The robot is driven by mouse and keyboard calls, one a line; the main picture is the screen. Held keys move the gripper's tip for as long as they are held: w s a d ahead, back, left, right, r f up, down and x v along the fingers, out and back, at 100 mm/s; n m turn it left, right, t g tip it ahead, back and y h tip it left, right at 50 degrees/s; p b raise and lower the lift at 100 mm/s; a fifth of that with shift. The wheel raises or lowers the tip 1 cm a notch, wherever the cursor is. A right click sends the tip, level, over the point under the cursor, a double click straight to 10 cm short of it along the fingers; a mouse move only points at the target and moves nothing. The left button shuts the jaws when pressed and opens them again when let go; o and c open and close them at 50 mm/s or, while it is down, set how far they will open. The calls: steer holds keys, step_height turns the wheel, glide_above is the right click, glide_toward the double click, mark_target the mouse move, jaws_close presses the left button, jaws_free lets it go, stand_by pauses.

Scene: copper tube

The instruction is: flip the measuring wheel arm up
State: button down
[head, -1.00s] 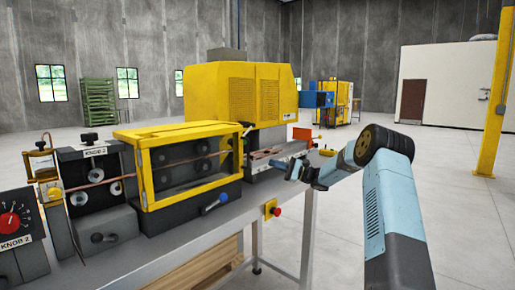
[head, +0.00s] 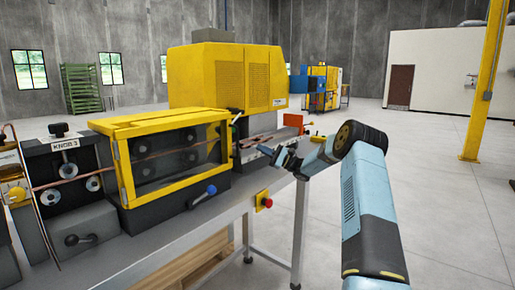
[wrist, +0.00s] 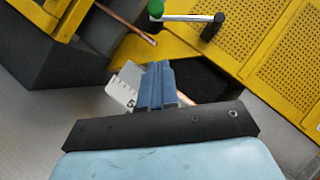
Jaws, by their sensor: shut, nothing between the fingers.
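A bar with a green knob and a black end (wrist: 187,17) shows at the top of the wrist view, against the yellow machine. It may be the measuring wheel arm, but I cannot tell for sure. A small green part (head: 237,117) also shows beside the yellow guard in the head view. My gripper (head: 264,150) is shut and empty, over the bench to the right of the guard. Its blue fingers (wrist: 154,72) point toward the bar in the wrist view, apart from it in the picture.
A copper tube (wrist: 128,24) ends left of the bar. The yellow-framed guard (head: 165,170) stands on the bench left of my gripper, with the large yellow machine (head: 225,75) behind. A red stop button (head: 265,201) sits on the bench's front edge. Open floor lies to the right.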

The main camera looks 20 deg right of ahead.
steer(key=x, duration=0.3)
steer(key=s+x, duration=0.1)
steer(key=x, duration=0.2)
steer(key=r+x, duration=0.1)
steer(key=x, duration=0.3)
steer(key=shift+s+a+r, duration=0.2)
steer(key=shift+s, duration=0.1)
steer(key=shift+s+a+r, duration=0.15)
steer(key=shift+a+r, duration=0.2)
steer(key=shift+d, duration=0.15)
